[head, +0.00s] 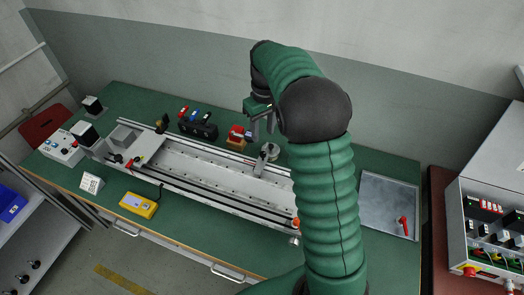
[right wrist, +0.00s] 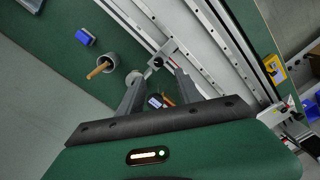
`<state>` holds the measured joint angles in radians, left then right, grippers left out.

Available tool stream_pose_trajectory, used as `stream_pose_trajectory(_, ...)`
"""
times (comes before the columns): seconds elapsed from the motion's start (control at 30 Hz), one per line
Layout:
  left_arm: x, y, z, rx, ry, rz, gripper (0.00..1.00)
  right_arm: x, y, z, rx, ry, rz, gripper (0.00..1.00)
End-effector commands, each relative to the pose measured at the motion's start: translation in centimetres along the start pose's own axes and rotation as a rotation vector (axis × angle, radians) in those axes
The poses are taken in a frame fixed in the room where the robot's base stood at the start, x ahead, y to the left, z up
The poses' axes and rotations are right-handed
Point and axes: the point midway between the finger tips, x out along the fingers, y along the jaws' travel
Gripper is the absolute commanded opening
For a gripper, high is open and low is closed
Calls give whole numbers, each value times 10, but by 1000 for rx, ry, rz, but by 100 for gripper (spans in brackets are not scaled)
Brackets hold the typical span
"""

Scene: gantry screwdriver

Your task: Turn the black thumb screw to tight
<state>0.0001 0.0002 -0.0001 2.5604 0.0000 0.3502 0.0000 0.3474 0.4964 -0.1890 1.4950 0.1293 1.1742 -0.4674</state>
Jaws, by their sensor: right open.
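A small black thumb screw (right wrist: 157,62) shows in the right wrist view on a pale metal bracket (right wrist: 171,51) at the edge of the long rail. In the head view the bracket (head: 270,150) stands at the rail's back edge; the screw is too small there to make out clearly. My right gripper (head: 262,133) is open and empty, behind and above the bracket. In the right wrist view the fingers (right wrist: 158,80) point towards the screw, one on either side in the picture, with no visible contact. My left gripper is not in view.
A red block (head: 237,132) on an orange base is close left of my right gripper. A tool rack (head: 197,128) stands further left. A grey cup (right wrist: 107,66) with a wooden handle and a blue block (right wrist: 85,37) lie beyond the bracket. A yellow device (head: 138,205) lies in front.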

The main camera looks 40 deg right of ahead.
Motion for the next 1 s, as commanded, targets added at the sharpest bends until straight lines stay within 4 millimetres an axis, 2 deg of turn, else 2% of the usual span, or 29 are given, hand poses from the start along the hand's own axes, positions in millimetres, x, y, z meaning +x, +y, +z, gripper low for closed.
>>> stream_pose_trajectory(0.03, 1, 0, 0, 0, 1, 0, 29, 14, 0, 1, 1, -4, -2, 41)
stream_pose_trajectory(0.2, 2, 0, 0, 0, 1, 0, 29, 55, 0, 2, 0, -3, -2, 41)
stream_pose_trajectory(0.33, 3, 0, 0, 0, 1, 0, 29, 78, 0, 1, 1, -2, -1, 41)
stream_pose_trajectory(0.5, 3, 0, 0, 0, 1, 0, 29, 91, 0, 0, 1, 1, 0, 41)
stream_pose_trajectory(0.73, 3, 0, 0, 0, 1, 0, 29, 92, 0, 1, 1, 2, 0, 41)
stream_pose_trajectory(1.0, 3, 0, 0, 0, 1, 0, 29, 92, 0, 0, 1, 1, 0, 6)
